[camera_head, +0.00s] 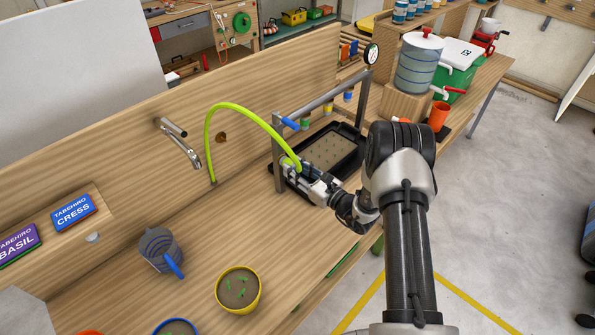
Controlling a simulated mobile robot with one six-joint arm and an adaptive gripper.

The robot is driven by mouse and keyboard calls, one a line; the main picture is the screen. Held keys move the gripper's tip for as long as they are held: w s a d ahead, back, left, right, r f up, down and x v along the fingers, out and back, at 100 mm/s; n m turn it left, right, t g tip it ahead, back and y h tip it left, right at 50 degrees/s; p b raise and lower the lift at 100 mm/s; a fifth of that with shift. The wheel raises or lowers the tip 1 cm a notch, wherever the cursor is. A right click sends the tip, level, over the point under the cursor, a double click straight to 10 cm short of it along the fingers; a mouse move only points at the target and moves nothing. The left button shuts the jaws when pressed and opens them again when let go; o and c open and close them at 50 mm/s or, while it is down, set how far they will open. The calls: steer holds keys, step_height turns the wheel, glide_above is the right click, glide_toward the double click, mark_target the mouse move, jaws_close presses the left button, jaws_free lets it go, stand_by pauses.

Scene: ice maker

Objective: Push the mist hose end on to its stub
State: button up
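The mist hose (237,107) is bright yellow-green. It rises from the bench at the back, arches over to the right and comes down to my gripper (297,170). My gripper appears shut on the hose end, beside the left post of a grey metal frame (325,98). The fingers cover most of the hose end. A blue piece (291,124) sits on the frame's near left corner, above the gripper. I cannot make out the stub for certain; the gripper and frame may hide it.
A black tray of soil (335,128) lies under the frame. A metal tap (181,142) is on the backboard. A grey watering can (160,248) and a yellow-rimmed pot (238,289) stand front left. A white-and-blue tank (418,66) and orange cup (438,116) stand right.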

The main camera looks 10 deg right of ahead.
steer(key=o, duration=0.4)
steer(key=shift+o, duration=0.2)
steer(key=v, duration=1.2)
